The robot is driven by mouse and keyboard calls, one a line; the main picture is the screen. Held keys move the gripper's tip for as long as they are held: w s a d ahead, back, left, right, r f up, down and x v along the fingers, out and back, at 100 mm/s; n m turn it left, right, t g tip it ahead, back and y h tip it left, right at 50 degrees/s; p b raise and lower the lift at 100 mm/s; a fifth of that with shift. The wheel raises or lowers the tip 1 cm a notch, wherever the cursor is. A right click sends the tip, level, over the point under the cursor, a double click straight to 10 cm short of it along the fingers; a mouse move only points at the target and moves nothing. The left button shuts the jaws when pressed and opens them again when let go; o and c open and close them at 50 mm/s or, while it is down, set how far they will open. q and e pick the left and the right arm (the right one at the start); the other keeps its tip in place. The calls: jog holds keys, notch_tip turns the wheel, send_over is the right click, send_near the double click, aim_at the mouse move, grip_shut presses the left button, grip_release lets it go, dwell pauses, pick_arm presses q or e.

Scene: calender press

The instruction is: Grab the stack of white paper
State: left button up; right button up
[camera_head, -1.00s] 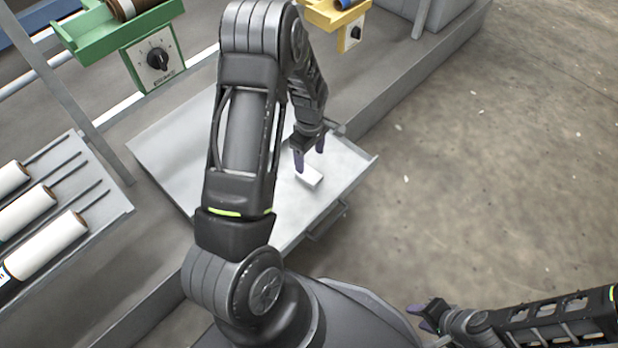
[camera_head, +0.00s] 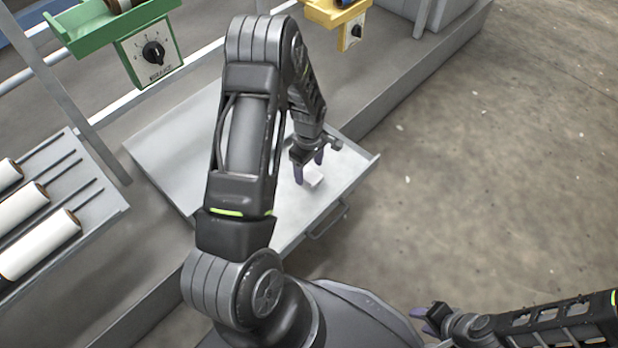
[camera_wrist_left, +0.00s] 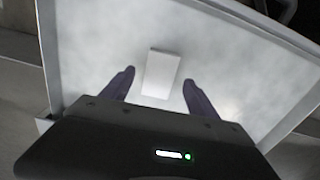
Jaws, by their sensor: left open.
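The small stack of white paper (camera_head: 315,178) lies on the bare floor of a grey metal drawer or tray (camera_head: 180,150). In the left wrist view the stack (camera_wrist_left: 161,73) lies in line with the gap between my left gripper's fingers (camera_wrist_left: 155,90), with space on both sides. My left gripper (camera_head: 308,172) is open, just over and beside the stack in the head view, and partly hides it. My right gripper (camera_head: 428,320) is low at the bottom right, away from the tray; its fingers look spread apart.
The tray has raised rims and a handle (camera_head: 328,220) at its front. A rack with white rolls (camera_head: 40,243) is on the left. A green bracket with a dial box (camera_head: 152,53) and a yellow one (camera_head: 350,33) stand behind. Open concrete floor (camera_head: 480,180) lies to the right.

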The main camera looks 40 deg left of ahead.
aim_at(309, 173)
pick_arm(q)
jog(key=shift+f, duration=0.95)
jog(key=c, duration=1.4)
jog(key=shift+r, duration=0.15)
jog(key=shift+c, duration=0.2)
notch_tip(309, 173, up, 10)
jog(key=p, duration=0.3)
